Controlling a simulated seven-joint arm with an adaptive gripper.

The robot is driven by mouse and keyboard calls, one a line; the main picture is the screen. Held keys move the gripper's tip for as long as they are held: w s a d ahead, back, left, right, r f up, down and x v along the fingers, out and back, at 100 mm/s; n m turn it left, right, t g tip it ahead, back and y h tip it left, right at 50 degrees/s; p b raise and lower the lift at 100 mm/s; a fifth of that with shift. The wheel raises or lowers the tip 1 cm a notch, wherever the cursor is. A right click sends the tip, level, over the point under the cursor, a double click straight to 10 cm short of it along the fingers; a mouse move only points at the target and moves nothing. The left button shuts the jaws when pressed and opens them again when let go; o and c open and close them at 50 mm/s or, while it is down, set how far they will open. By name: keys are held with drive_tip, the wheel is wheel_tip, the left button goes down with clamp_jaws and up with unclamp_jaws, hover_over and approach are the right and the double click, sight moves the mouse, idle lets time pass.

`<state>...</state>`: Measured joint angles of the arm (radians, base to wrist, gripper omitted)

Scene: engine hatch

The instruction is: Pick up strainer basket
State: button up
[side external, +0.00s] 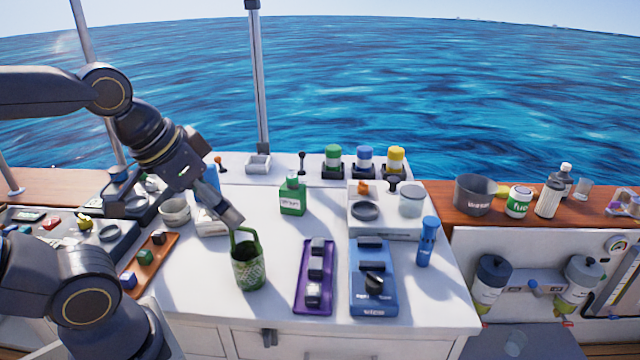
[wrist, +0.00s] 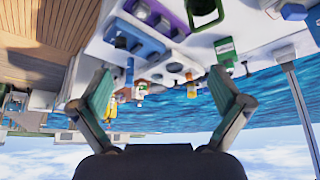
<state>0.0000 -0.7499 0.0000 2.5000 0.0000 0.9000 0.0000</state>
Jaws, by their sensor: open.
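The strainer basket (side external: 249,270) is a green mesh basket with a raised loop handle. It stands upright near the front edge of the white counter. In the wrist view, which is upside down, a green looped shape at the top edge looks like the basket (wrist: 204,12), partly cut off. My gripper (side external: 234,219) is just above and left of the basket handle in the side external view. I cannot tell whether it touches the handle. In the wrist view my gripper (wrist: 160,78) has its fingers wide apart with nothing between them.
A purple tray (side external: 300,285) and a blue panel (side external: 373,290) lie right of the basket. An orange tray (side external: 145,262) is to its left. A green bottle (side external: 292,198) stands behind it. Bare white counter surrounds the basket's rear and right.

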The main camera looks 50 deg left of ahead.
drive_tip(key=w+a+r+n+g, duration=0.3)
drive_tip(key=w+a+n+g, duration=0.2)
drive_tip(key=w+a+n, duration=0.25)
drive_tip(key=shift+m+g, duration=0.3)
drive_tip(key=shift+m, duration=0.05)
drive_tip(key=f, duration=0.8)
drive_tip(key=a+f, duration=0.1)
drive_tip(key=f, duration=0.3)
drive_tip(key=shift+s+f, duration=0.2)
drive_tip(key=shift+f, duration=2.8)
drive_tip(key=shift+c, duration=0.3)
drive_tip(key=c, duration=1.6)
